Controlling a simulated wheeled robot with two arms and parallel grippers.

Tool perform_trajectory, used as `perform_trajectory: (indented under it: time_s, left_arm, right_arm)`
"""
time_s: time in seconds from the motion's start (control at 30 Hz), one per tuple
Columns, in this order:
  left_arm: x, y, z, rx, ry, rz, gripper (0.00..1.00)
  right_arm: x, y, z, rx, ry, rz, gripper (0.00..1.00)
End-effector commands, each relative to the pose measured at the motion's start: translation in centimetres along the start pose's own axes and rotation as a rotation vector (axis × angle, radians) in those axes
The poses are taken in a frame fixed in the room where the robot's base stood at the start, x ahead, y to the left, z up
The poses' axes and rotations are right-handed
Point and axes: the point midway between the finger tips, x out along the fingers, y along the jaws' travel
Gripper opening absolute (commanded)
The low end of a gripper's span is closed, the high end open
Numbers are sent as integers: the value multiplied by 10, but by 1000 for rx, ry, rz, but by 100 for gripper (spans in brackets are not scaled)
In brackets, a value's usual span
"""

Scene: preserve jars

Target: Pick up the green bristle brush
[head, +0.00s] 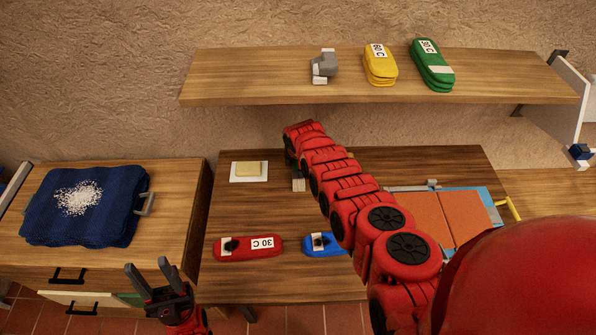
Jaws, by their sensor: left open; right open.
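No thing shows clearly as a green bristle brush. A long green rounded thing with a white "30 C" label and a pale strip (432,65) lies on the wall shelf at the right; I see no bristles on it. A sliver of green (130,299) shows low at the left by the drawer, too little to identify. A small pale ribbed block (298,185) sits just below the end of my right arm. My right gripper (289,152) is over the table's back left part, mostly hidden by its arm. My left gripper (150,267) is open and empty before the left cabinet.
The shelf (230,88) also holds a yellow labelled thing (380,66) and a grey-white device (324,66). On the table are a red labelled thing (248,248), a blue one (322,244), a yellow block (248,169) and an orange board (462,217). A blue cloth (110,225) bears white grains.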

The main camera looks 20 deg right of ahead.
Motion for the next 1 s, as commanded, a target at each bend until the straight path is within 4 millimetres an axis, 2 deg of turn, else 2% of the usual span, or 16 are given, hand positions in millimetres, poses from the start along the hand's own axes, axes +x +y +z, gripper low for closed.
perform_trajectory:
  time_s: [0.5, 0.57, 0.9, 0.93, 1.0]
  left_arm:
    - [-5, 0, 1, 0, 0, 0, 50]
    - [-4, 0, 1, 0, 0, 0, 50]
    - [-4, 0, 1, 0, 0, 0, 50]
    - [-4, 0, 1, 0, 0, 0, 50]
    - [-4, 0, 1, 0, 0, 0, 50]
  right_arm:
    - [4, 0, 2, -1, 0, 0, 74]
    - [3, 0, 2, -1, 0, 0, 65]
    - [3, 0, 2, 0, -1, 0, 4]
    - [3, 0, 2, -1, -1, 0, 0]
    - [4, 0, 2, -1, -1, 0, 0]
